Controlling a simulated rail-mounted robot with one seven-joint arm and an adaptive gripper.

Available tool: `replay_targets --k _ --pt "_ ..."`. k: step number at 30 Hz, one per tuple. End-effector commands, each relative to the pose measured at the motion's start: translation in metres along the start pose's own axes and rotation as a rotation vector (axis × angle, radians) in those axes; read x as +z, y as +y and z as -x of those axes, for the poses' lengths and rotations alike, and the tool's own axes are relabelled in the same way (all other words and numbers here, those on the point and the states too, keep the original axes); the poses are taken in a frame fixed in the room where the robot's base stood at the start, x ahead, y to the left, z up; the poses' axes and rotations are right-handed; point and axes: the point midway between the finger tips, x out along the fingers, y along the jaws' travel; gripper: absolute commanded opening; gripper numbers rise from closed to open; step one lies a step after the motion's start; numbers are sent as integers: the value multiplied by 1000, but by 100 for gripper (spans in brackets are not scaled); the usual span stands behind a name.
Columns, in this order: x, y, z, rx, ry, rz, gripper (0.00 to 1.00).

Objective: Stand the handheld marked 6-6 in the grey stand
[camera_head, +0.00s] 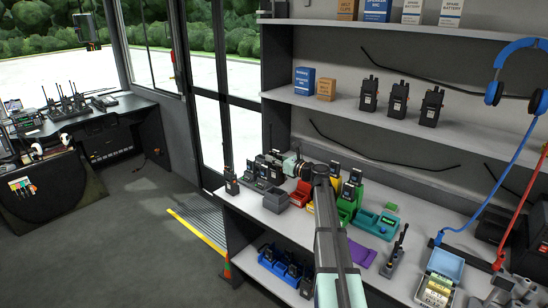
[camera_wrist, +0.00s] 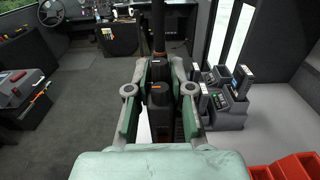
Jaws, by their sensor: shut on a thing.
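My gripper (camera_head: 280,165) reaches over the left end of the counter. In the wrist view my gripper (camera_wrist: 159,92) is shut on a black handheld (camera_wrist: 158,98), which is upright with its antenna at the top and a small orange mark. No 6-6 marking is legible on it. A dark grey stand (camera_wrist: 226,110) holding several devices is right of the gripper in the wrist view, apart from the held handheld. I cannot tell which stand the task names.
A grey bin (camera_head: 275,201), a red bin (camera_head: 301,194) and a teal tray (camera_head: 368,222) stand on the counter (camera_head: 330,236). Several handhelds (camera_head: 398,96) stand on the shelf above. A black handheld (camera_head: 231,182) is at the counter's left end. Open floor (camera_head: 140,215) lies left.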

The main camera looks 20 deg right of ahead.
Motion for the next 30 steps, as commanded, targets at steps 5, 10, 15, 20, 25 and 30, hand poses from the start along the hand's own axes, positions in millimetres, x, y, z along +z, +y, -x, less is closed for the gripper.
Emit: replay_targets --k 5,10,15,20,25,30 --pt "-5 0 0 0 -1 0 0" --pt "-12 0 0 0 -1 0 0" --pt "-19 0 0 0 -1 0 0" --pt "-25 0 0 0 -1 0 0" --pt "-32 0 0 0 -1 0 0" --pt "-39 0 0 0 -1 0 0"
